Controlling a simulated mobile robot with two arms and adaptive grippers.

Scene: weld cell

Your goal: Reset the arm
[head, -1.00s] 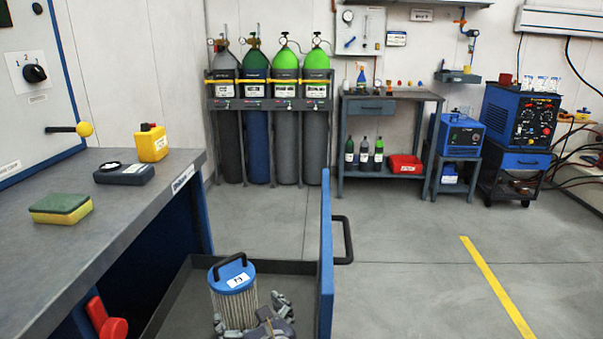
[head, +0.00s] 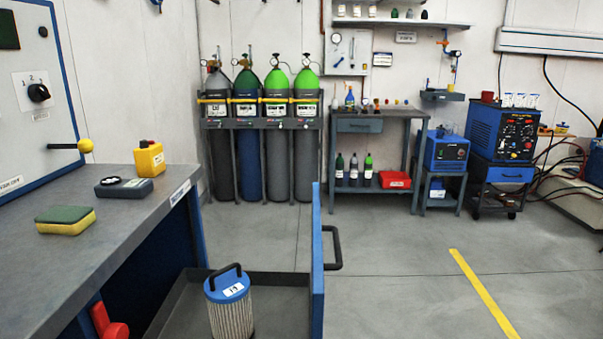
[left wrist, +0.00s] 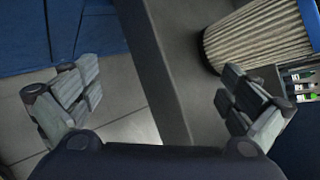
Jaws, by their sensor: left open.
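My left gripper (left wrist: 155,105) shows in the left wrist view with its two fingers spread wide and nothing between them. Beyond its fingers run a dark grey drawer wall (left wrist: 165,70) and the floor. A pleated filter with a blue top (head: 229,300) stands upright in the open drawer in the head view. Its pleated side also shows at the upper right of the left wrist view (left wrist: 258,38), close to one finger; I cannot tell whether they touch. Neither gripper is visible in the head view now.
The open drawer (head: 285,290) has a blue front (head: 317,265) with a black handle. The grey bench (head: 100,235) at left holds a sponge (head: 65,220), a dark device (head: 124,187) and a yellow bottle (head: 149,159). A red lever (head: 108,322) sits below. Floor at right is clear.

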